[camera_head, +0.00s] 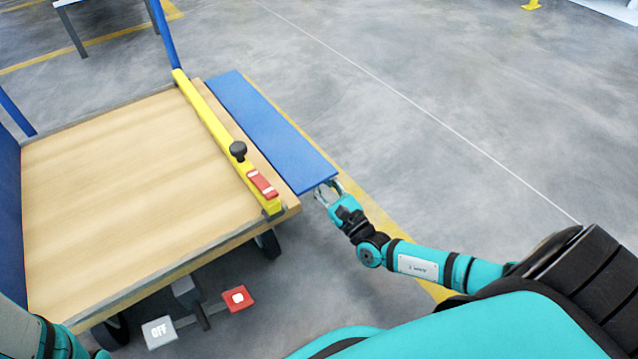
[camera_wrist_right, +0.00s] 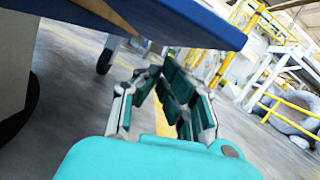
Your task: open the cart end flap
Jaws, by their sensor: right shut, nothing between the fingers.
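The cart (camera_head: 110,185) has a wooden deck and stands at the left in the head view. Its blue end flap (camera_head: 270,130) lies out flat beyond the deck's right end, about level with it. A yellow bar (camera_head: 205,113) with a black knob (camera_head: 238,150) and a red latch piece (camera_head: 262,183) runs along that end. My right gripper (camera_head: 326,188) is at the flap's near outer corner, shut and empty. In the right wrist view, the flap (camera_wrist_right: 190,22) passes above my right gripper (camera_wrist_right: 163,75). Whether they touch is unclear. My left gripper is out of the head view.
A red pedal (camera_head: 238,298) and a grey OFF pedal (camera_head: 159,332) sit low at the cart's near side. Blue uprights (camera_head: 163,35) rise from the cart. The floor right of the flap is open. Yellow railings (camera_wrist_right: 285,108) stand beyond in the wrist view.

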